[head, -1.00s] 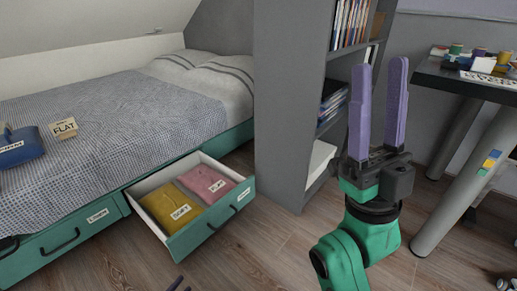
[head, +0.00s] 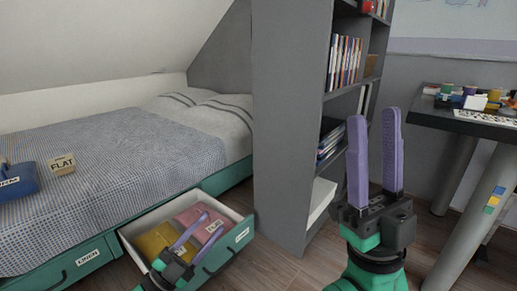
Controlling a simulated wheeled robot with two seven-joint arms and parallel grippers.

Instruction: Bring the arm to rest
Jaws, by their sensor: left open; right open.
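My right gripper (head: 375,155) is raised in front of the grey bookshelf, its two purple fingers pointing up, apart and empty. My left gripper (head: 194,232) is low in the head view, in front of the open drawer. Its purple fingers are apart with nothing seen between them, and it covers part of the drawer's contents. Both green arms come in from the bottom edge of the view.
The open drawer (head: 125,246) under the bed (head: 130,135) holds a yellow folded item (head: 152,243) and a pink one (head: 213,226). The bookshelf (head: 283,120) and desk (head: 470,124) stand right.

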